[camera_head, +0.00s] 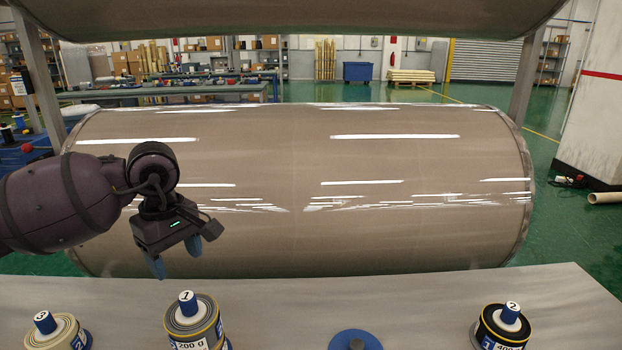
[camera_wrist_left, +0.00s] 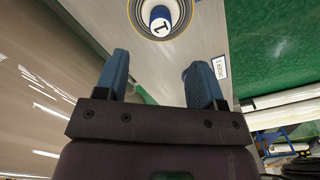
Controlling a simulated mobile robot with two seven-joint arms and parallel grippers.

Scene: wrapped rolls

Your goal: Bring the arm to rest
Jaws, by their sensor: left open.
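My left arm comes in from the left in the head view. Its gripper (camera_head: 175,257) hangs above the back edge of the grey table, in front of the big wrapped roll. The two blue fingers are apart with nothing between them, as the left wrist view (camera_wrist_left: 158,80) also shows. The roll marked 1 (camera_head: 192,318) stands on the table below and slightly right of the gripper, apart from it. That roll also shows in the left wrist view (camera_wrist_left: 160,20), beyond the fingertips. My right gripper is not in either view.
The large brown wrapped roll (camera_head: 300,230) lies behind the table. Between roll 1 and roll 2 the tabletop is mostly clear.

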